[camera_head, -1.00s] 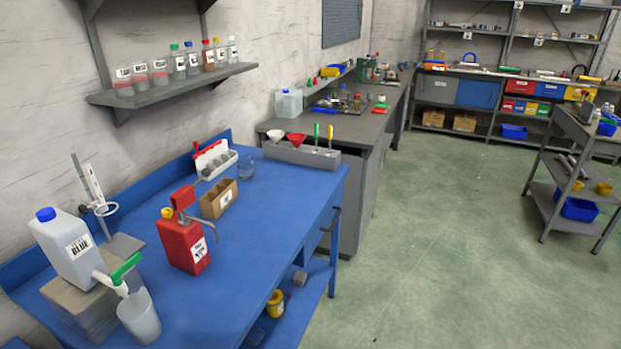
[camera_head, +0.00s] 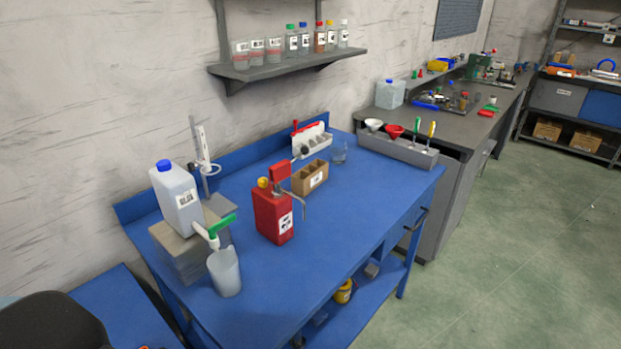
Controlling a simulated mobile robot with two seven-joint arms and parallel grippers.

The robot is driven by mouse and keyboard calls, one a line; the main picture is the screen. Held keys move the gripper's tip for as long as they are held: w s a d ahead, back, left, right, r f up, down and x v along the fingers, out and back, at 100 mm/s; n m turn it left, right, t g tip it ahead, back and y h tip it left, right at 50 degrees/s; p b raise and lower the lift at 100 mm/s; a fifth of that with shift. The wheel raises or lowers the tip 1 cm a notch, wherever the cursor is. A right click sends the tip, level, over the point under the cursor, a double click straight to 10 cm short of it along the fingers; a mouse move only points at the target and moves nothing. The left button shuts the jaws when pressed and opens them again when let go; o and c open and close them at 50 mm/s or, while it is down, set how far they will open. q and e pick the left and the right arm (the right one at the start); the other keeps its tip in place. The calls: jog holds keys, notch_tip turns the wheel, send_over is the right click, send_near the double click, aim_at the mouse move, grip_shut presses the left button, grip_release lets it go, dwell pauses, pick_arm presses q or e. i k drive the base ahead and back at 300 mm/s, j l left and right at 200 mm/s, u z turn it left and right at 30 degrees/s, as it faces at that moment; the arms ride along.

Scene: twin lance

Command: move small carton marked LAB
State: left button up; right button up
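A small brown open carton (camera_head: 311,177) with dividers and a white label stands upright on the blue workbench (camera_head: 330,240). The lettering on its label is too small to read. It stands behind and to the right of a red container (camera_head: 272,214) with a pump or lever on top. Neither of my grippers is in view.
A white jug (camera_head: 177,198) with a green tap stands on a block, with a grey cup (camera_head: 225,272) below the tap. The bench's front right is clear. Green floor lies open at right.

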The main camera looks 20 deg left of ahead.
aim_at(305, 180)
jog(key=i+l+u, duration=0.35)
jog(key=l, duration=0.3)
jog(key=i+l+u, duration=0.15)
jog(key=i+l, duration=0.15)
jog(key=i+l+u, duration=0.2)
jog(key=l, duration=0.3)
jog(key=i+l+u, duration=0.15)
jog(key=l, duration=0.25)
jog(key=k, duration=0.05)
